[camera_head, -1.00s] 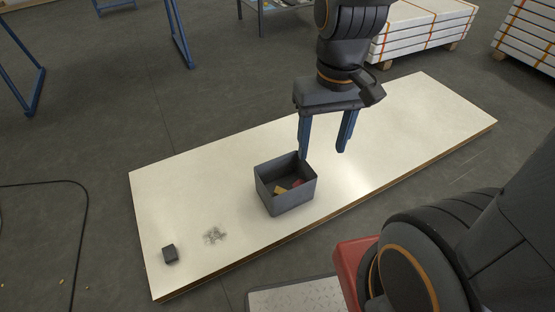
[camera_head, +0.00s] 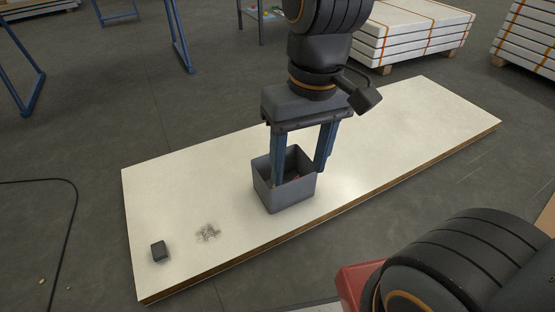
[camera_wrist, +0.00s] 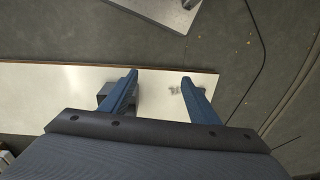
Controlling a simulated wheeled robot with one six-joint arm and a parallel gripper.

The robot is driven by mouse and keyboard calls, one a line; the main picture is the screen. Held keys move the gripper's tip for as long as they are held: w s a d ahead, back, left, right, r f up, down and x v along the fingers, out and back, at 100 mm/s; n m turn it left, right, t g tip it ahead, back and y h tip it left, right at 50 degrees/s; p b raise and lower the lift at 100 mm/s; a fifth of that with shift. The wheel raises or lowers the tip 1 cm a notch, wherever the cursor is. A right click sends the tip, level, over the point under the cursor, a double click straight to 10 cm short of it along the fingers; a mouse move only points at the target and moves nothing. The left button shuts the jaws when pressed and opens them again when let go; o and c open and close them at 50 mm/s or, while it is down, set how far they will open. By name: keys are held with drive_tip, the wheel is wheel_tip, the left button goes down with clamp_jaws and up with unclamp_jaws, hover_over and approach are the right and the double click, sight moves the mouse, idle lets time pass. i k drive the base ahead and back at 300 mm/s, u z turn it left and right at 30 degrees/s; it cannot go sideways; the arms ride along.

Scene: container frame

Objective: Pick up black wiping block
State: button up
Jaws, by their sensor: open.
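The black wiping block (camera_head: 158,251) lies near the left end of the white board (camera_head: 215,180), left of a dark smudge (camera_head: 207,233). My gripper (camera_head: 299,178) is open and empty. In the head view its blue fingers overlap the grey box (camera_head: 286,199), well to the right of the block. In the wrist view, the gripper (camera_wrist: 159,76) has its left finger in front of the box (camera_wrist: 104,90), and the smudge (camera_wrist: 175,90) shows between the fingers. I cannot make out the block in the wrist view; the right finger may hide it.
The board around the block and smudge is clear. A black cable (camera_head: 66,250) lies on the floor at left. White stacked slabs (camera_head: 410,32) stand behind.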

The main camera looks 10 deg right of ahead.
sight(158, 251)
drive_tip(key=z, duration=0.2)
drive_tip(key=i, duration=0.25)
drive_tip(key=u, duration=1.8)
